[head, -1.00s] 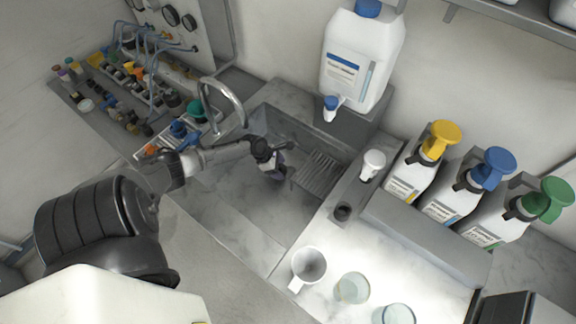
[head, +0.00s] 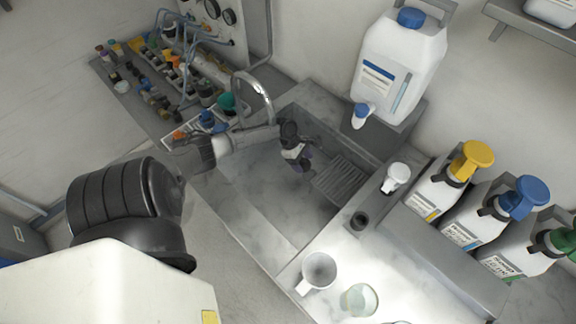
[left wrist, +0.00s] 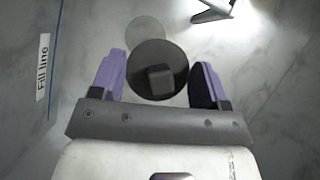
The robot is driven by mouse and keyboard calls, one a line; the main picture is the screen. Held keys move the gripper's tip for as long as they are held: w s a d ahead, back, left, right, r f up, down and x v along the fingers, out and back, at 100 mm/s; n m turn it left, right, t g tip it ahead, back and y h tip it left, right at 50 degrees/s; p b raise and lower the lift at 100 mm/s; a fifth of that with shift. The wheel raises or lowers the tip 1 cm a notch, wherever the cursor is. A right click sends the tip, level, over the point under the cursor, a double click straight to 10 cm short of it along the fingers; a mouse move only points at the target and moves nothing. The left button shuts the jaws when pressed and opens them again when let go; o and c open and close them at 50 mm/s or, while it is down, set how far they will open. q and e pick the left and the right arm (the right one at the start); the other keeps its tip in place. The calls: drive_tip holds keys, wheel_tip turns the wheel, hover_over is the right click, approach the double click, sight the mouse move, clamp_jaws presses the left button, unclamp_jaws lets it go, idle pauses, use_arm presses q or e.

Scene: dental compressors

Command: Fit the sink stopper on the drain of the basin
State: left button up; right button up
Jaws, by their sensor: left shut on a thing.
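The sink stopper (left wrist: 147,88) is a dark round disc with a square grip on top. It sits between the purple fingertips of my left gripper (left wrist: 158,82), which is shut on it. In the head view my left gripper (head: 297,160) is inside the sunken grey basin (head: 262,195), and the stopper cannot be made out there. In the left wrist view a pale round disc, likely the drain (left wrist: 146,30), shows just past the stopper and is partly covered by it. The height between them is unclear. My right gripper is out of view.
A curved faucet (head: 268,98) stands at the basin's back left. A ribbed rack (head: 340,183) lies at the basin's right. A large white jug (head: 400,60), pump bottles (head: 435,195) and a mug (head: 318,270) stand right of the basin. A "Fill line" label (left wrist: 42,68) marks the wall.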

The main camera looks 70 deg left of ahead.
sight(309, 162)
use_arm(q)
drive_tip(key=w+f+m+b, duration=0.1)
drive_tip(key=b, duration=0.2)
drive_tip(key=w+d+f+m+g+b, duration=0.1)
drive_tip(key=w+b, duration=0.1)
drive_tip(key=b, duration=0.1)
drive_tip(key=shift+w+d+f, duration=0.1)
drive_tip(key=shift+d+f, duration=0.05)
drive_tip(key=shift+f, duration=0.25)
drive_tip(key=shift+f+b, duration=0.45)
drive_tip(key=shift+b, duration=0.5)
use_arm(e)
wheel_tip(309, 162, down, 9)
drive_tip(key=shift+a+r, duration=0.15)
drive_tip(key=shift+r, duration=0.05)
use_arm(q)
drive_tip(key=shift+f+p, duration=0.1)
drive_tip(key=shift+p, duration=0.45)
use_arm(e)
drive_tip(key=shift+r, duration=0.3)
use_arm(q)
drive_tip(key=shift+f, duration=0.15)
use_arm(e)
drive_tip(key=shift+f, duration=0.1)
